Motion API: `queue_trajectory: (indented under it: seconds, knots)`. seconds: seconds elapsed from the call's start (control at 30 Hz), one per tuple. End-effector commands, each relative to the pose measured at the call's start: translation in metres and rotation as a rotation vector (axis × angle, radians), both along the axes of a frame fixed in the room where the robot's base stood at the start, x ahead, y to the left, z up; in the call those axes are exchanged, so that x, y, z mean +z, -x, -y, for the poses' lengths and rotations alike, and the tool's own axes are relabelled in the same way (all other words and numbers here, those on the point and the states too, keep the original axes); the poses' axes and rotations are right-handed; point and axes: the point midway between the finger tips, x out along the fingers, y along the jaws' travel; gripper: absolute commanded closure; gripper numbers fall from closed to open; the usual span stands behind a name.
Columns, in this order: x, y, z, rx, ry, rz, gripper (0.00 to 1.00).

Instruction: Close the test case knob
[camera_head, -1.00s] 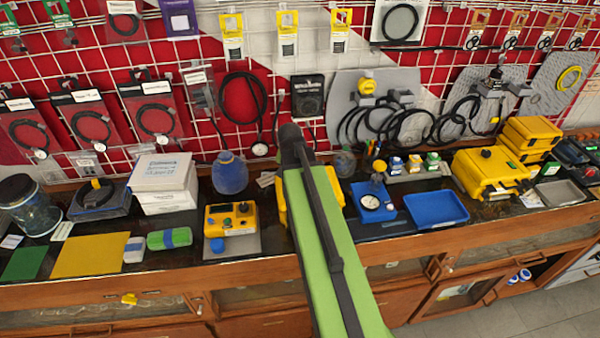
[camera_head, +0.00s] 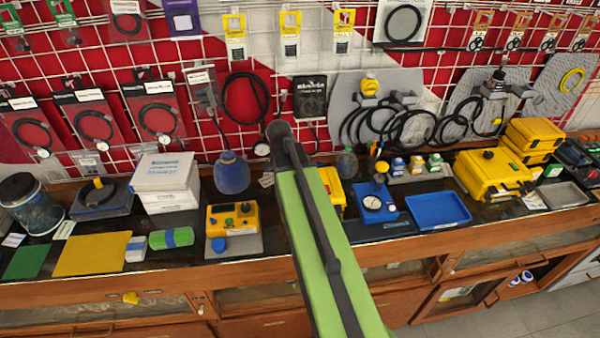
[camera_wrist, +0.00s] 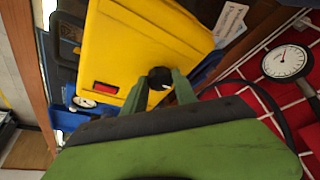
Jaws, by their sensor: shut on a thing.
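The yellow test case (camera_wrist: 128,50) fills the middle of the wrist view, with a red switch or window on its face. Its small black knob (camera_wrist: 160,74) sits between the two green fingertips of my gripper (camera_wrist: 162,82). The gripper is shut on the knob, with a finger on either side. In the head view, the case (camera_head: 332,187) is mostly hidden behind my green arm; only its right part shows. My gripper and the knob are hidden there.
A blue box with a gauge (camera_head: 372,203) and a blue tray (camera_head: 438,210) stand right of the case. A yellow meter box (camera_head: 232,218) and a blue bulb (camera_head: 231,176) are on its left. A wall grid with hanging hoses (camera_head: 245,100) rises behind.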

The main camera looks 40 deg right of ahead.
Motion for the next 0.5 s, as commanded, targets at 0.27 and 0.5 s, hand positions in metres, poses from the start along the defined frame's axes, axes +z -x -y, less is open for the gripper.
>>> queue_trajectory:
  seconds: [0.27, 0.5]
  knots:
    - [-0.0002, 0.0027, 0.0023, -0.005, 0.003, -0.006, 0.60]
    - [-0.0002, 0.0014, 0.0011, -0.002, 0.001, -0.003, 0.44]
